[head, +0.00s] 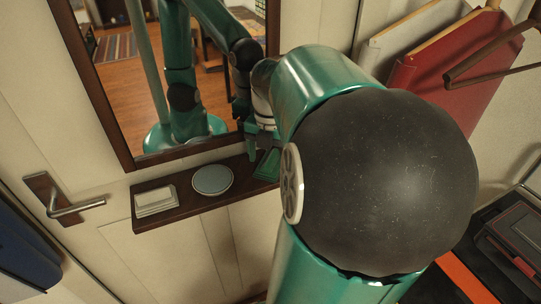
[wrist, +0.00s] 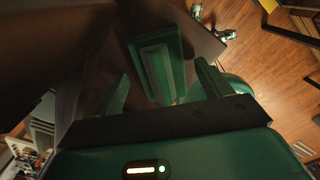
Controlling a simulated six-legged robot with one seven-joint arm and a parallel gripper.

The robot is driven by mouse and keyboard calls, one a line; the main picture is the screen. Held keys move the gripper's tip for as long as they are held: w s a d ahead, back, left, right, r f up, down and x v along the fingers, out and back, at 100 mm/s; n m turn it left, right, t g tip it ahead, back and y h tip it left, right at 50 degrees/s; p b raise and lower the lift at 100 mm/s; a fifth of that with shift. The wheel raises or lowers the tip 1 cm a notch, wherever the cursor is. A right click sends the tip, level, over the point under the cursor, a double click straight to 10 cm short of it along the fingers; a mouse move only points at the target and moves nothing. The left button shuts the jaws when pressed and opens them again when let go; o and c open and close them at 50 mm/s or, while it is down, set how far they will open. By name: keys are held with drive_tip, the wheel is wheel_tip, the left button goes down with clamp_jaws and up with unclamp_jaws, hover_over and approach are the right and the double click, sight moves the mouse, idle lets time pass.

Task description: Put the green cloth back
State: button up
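The green cloth (head: 267,166) lies at the right end of a dark narrow shelf (head: 187,203), partly hidden by my arm in the head view. In the wrist view the green cloth (wrist: 157,66) looks like a folded rectangle with a lighter raised strip. My gripper (head: 257,148) is above that end of the shelf. In the wrist view my gripper (wrist: 162,88) is open, one finger to each side of the cloth and apart from it. Nothing is held. The exact height between fingertips and cloth is hard to judge.
A white folded stack (head: 155,200) and a round grey disc (head: 212,179) sit on the shelf to the left. A dark-framed mirror (head: 165,75) hangs just above it and reflects my arm. A door handle (head: 75,207) is at left. Red and cream hanging items (head: 452,80) are at right.

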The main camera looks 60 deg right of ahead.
sight(267, 158)
wheel_tip(267, 158, up, 12)
drive_tip(key=shift+r, duration=0.15)
idle(0.5)
drive_tip(key=shift+a, duration=0.1)
drive_tip(key=w+a+f+m+t, duration=0.1)
drive_tip(key=a+f+m, duration=0.3)
drive_tip(key=a+m, duration=0.6)
drive_tip(key=w+a+f+m+t, duration=0.1)
drive_tip(key=a+f+m+t, duration=0.3)
drive_tip(key=a+m, duration=0.6)
drive_tip(key=a, duration=1)
drive_tip(key=shift+a+f+m+t, duration=0.2)
drive_tip(key=shift+f+m+t, duration=0.1)
drive_tip(key=shift+f+m, duration=0.1)
